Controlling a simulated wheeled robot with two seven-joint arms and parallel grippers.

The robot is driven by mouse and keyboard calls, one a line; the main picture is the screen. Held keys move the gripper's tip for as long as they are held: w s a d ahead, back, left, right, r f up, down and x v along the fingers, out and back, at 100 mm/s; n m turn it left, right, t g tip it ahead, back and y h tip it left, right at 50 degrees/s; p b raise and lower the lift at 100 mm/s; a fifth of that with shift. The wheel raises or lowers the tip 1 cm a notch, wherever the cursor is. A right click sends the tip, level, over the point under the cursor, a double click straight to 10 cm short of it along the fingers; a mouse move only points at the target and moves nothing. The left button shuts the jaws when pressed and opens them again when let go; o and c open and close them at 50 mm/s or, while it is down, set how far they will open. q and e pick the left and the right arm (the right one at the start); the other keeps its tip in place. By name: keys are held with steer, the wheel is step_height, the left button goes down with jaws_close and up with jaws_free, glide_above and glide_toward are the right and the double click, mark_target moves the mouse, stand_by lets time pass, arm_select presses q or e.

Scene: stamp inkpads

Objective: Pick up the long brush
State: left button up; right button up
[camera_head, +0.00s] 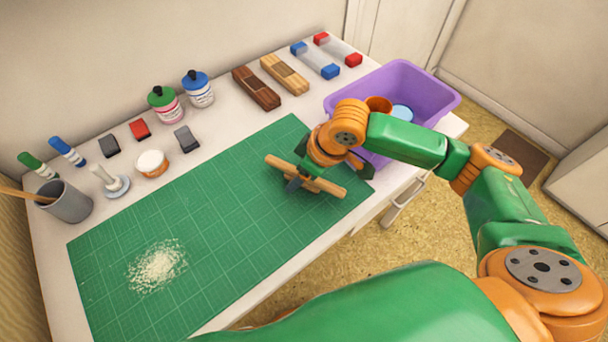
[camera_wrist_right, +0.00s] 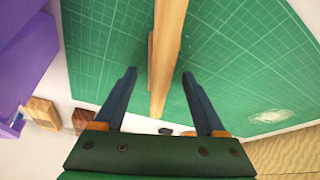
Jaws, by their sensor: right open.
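The long brush (camera_head: 331,188) is a light wooden bar lying on the right part of the green cutting mat (camera_head: 225,178). My right gripper (camera_head: 296,181) is over the middle of the brush and hides part of it. In the right wrist view the brush (camera_wrist_right: 170,45) runs lengthwise between the two dark fingers of my right gripper (camera_wrist_right: 160,78). The fingers stand apart, with a gap on each side of the wood. I cannot tell how far the fingertips reach down beside it. My left gripper is not in view.
A purple bin (camera_head: 430,98) stands at the table's right end, close to my right arm. Ink bottles, wooden blocks and markers line the back. A grey cup (camera_head: 70,203) is at the left. Pale crumbs (camera_head: 157,266) lie on the mat's front left; its middle is clear.

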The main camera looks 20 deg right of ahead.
jaws_close()
